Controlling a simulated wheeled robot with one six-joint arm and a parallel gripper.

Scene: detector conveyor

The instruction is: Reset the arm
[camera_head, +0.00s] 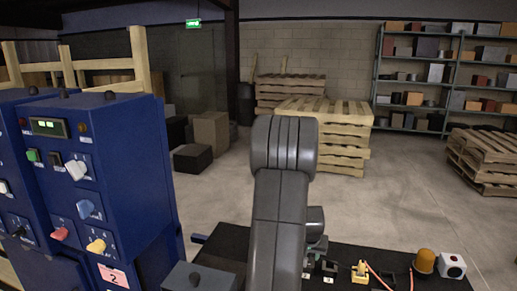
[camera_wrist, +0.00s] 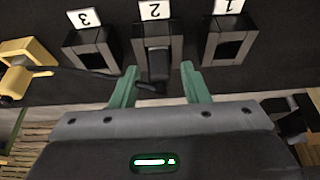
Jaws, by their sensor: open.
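My arm (camera_head: 280,200) stands up in the middle of the head view, folded over with its lower part in front of the dark bench. My gripper (camera_wrist: 160,84) shows in the wrist view with its two green fingers apart. Between and beyond the fingertips is a black plug (camera_wrist: 158,66) in the holder marked 2 (camera_wrist: 157,27). I see space between each finger and the plug. Holder 3 (camera_wrist: 93,47) and holder 1 (camera_wrist: 229,39) stand on either side and look empty. In the head view my arm hides most of the gripper.
The dark bench (camera_head: 375,258) bears a yellow connector (camera_head: 360,273), an orange dome (camera_head: 425,261) and a white box (camera_head: 452,266). A blue control cabinet (camera_head: 120,150) with knobs stands at the left. Pallets (camera_head: 325,112) and shelving (camera_head: 425,64) stand behind, with open floor between.

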